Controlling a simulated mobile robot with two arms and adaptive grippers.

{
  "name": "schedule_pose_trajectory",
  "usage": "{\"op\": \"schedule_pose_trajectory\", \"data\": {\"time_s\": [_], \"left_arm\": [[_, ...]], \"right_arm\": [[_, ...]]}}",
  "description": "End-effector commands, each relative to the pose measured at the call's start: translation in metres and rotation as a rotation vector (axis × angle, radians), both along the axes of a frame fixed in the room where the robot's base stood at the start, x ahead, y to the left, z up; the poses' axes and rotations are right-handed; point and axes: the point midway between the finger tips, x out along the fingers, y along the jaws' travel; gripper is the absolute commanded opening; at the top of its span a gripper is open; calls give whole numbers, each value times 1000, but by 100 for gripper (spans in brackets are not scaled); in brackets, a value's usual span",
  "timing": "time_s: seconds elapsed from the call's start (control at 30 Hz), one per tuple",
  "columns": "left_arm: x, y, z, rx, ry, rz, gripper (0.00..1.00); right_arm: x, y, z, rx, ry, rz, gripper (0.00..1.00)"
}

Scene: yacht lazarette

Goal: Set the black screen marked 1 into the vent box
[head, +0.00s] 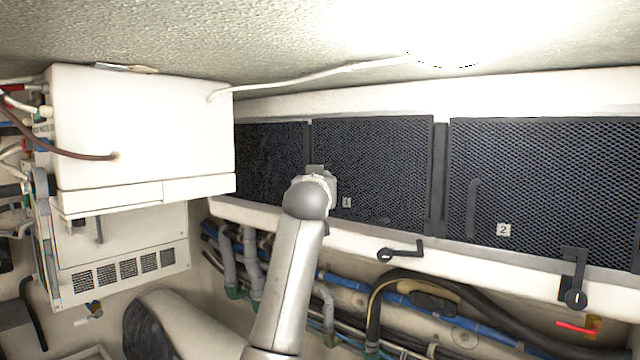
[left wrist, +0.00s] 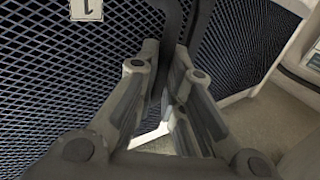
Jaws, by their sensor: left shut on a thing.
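The black mesh screen marked 1 (head: 380,165) stands upright at the vent box (head: 500,100), left of the screen marked 2 (head: 560,180). I cannot tell whether it is fully seated. Its white label shows upside down in the left wrist view, where the mesh (left wrist: 50,90) fills the left side. My left gripper (left wrist: 168,72) is shut on the screen's black handle (left wrist: 201,20). In the head view my left gripper (head: 318,172) is at the screen's left part, and its wrist hides the handle. My right gripper is out of view.
A latch (head: 402,252) below screen 1 lies sideways; another (head: 575,280) stands upright over screen 2's lower edge. Another dark mesh area (head: 268,160) is left of screen 1. A white cabinet (head: 140,130) juts out at left. Hoses and pipes (head: 400,300) run below.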

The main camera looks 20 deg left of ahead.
Motion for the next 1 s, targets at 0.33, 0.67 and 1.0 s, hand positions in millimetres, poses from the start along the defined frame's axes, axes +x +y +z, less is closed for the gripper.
{"op": "schedule_pose_trajectory", "data": {"time_s": [0.33, 0.67, 1.0], "left_arm": [[-1, 0, -2, -1, -5, -1, 20], [0, 0, -4, -1, -1, 0, 35], [-16, -5, -6, 0, 0, -1, 35]], "right_arm": [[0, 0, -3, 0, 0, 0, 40], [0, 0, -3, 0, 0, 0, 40], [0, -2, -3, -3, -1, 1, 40]]}}
